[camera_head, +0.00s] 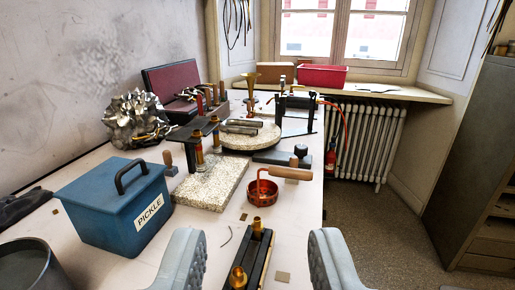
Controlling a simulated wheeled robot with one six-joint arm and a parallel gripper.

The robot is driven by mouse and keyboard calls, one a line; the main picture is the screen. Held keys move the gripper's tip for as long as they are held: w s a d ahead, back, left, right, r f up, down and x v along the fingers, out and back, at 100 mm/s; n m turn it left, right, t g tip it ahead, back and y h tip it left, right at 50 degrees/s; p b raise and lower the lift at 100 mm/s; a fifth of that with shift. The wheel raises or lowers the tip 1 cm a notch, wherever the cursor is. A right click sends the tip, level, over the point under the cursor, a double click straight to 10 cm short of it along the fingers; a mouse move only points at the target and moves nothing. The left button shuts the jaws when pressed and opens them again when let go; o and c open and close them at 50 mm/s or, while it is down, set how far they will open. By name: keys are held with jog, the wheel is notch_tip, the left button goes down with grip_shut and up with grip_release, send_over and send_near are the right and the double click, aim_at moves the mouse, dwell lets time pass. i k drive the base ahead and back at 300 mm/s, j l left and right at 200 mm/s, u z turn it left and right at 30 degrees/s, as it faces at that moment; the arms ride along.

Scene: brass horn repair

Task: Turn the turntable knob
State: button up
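The turntable (262,140) is a round, pale, speckled disc on the bench, beyond the middle of the view. Metal pieces lie on it. A dark base (270,157) sits at its near right side, with a dark round knob (301,150) standing at the base's right end. I take this to be the turntable knob; its markings are too small to read. My gripper (257,243) is open, its two grey fingers wide apart at the bottom of the view. It is well short of the knob, and nothing is held between the fingers.
A blue box labelled PICKLE (108,205) stands at left. A red pan with a wooden handle (263,189) stands between my gripper and the knob. A black holder with brass pieces (250,262) is nearest. A speckled slab (213,184) lies left of the pan. Floor is clear at right.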

aim_at(300, 150)
jog(key=l+u, duration=0.15)
jog(key=l, duration=0.4)
jog(key=i+l, duration=0.2)
jog(key=l, duration=0.15)
jog(key=i+l+u, duration=0.1)
jog(key=i+l, duration=0.15)
